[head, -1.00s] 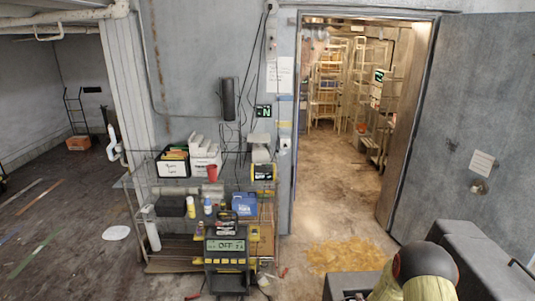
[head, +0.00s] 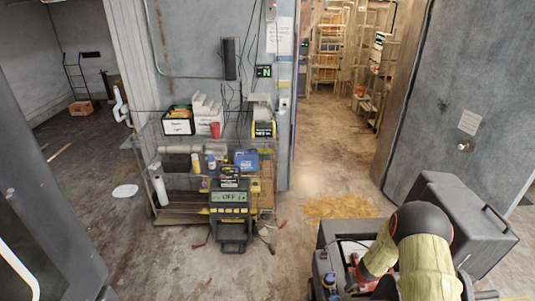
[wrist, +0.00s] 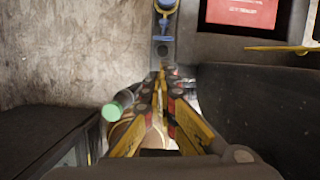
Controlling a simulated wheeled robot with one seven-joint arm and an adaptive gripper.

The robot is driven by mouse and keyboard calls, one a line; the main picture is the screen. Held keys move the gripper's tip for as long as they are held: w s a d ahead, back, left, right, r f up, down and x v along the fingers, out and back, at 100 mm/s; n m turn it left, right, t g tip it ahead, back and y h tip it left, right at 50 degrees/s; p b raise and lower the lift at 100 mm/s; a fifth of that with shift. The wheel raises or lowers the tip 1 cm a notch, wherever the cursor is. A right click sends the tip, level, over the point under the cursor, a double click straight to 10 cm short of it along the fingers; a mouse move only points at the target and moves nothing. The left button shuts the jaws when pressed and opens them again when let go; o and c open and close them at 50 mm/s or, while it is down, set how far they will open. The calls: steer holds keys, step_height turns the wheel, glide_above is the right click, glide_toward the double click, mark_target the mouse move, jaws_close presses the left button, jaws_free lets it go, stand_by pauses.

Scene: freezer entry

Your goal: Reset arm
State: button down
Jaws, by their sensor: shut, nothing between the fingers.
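My gripper (wrist: 165,76) shows in the wrist view with its yellow-sided fingers together at the tips and nothing between them. It points down into a narrow space between dark surfaces. A bottle-like thing with a green end (wrist: 112,112) lies just left of the fingers; I cannot tell whether it touches them. A blue part (wrist: 165,25) on a grey strip is beyond the fingertips. In the head view my arm is at the lower right, and the gripper cannot be made out there.
A wire shelf cart (head: 167,217) holds boxes and bottles. A device with an "OFF" display (head: 231,197) stands in front of it. A grey case (head: 465,210) is at the right. The open doorway (head: 335,140) lies behind. A dark panel (head: 45,215) edges the left.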

steer(key=w+a+r+n+t+y+b, duration=0.1)
steer(key=a+r+n+b, duration=0.3)
steer(key=r, duration=0.3)
steer(key=w+a+r+n+b, duration=0.2)
steer(key=a+r+n+b, duration=0.1)
steer(key=r+n, duration=0.3)
steer(key=s+a+r+n+b, duration=0.6)
steer(key=s+r+n, duration=0.15)
steer(key=r, duration=0.35)
steer(key=s+a+r+n+t+h+b, duration=0.1)
steer(key=s+n+b, duration=1.1)
steer(key=s, duration=1.4)
steer(key=n, duration=0.5)
steer(key=shift+s+a+r, duration=0.15)
steer(key=shift+a+r, duration=0.05)
steer(key=shift+r, duration=0.1)
